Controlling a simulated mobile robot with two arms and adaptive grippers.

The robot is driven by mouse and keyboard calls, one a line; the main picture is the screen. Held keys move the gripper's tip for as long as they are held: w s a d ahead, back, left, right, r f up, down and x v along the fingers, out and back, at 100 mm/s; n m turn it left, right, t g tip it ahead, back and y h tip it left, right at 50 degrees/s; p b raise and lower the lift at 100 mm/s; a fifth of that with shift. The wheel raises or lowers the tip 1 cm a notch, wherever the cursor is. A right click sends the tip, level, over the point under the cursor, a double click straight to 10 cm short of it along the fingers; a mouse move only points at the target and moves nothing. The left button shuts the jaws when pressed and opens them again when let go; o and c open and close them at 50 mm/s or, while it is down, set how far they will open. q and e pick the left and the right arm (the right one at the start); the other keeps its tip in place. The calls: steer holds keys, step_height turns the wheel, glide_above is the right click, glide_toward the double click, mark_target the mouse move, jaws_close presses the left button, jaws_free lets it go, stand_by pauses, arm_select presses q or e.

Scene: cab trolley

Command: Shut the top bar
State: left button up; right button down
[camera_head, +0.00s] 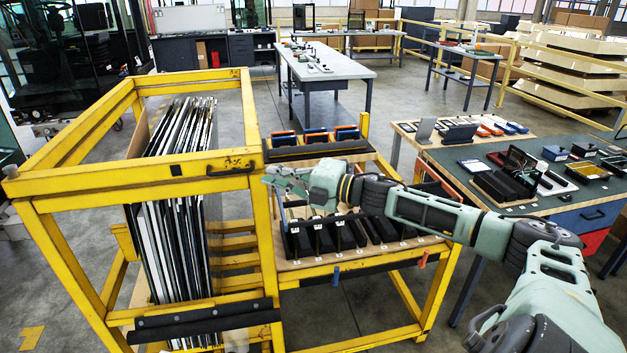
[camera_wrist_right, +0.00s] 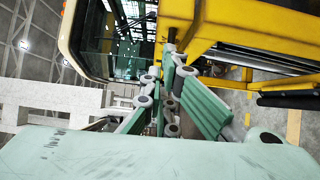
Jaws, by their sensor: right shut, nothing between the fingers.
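The yellow top bar (camera_head: 130,179) runs across the upper front of the yellow trolley (camera_head: 38,232). A black handle (camera_head: 232,169) sits near its right end and a dark knob (camera_head: 11,171) at its left end. I cannot tell whether the bar is fully seated against the frame. My right gripper (camera_head: 268,178) is just right of the bar's right end, shut and empty; I cannot tell whether it touches the trolley. In the right wrist view, the gripper (camera_wrist_right: 170,50) points toward yellow framework (camera_wrist_right: 235,32). My left gripper is out of view.
Tall thin panels (camera_head: 180,215) stand inside the trolley. A black lower bar (camera_head: 205,320) crosses its front. To the right, a yellow-framed rack (camera_head: 375,262) holds several black items beneath my right arm. A green-topped workbench (camera_head: 548,203) stands farther right. Open floor (camera_head: 415,95) lies behind.

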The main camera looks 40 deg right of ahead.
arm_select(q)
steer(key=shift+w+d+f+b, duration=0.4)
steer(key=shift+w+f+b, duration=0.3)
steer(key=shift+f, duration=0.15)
arm_select(e)
steer(key=s+d+f, duration=0.1)
steer(key=s+d, duration=0.3)
steer(key=d, duration=0.2)
steer(key=shift+s+d, duration=0.2)
steer(key=shift+d, duration=0.15)
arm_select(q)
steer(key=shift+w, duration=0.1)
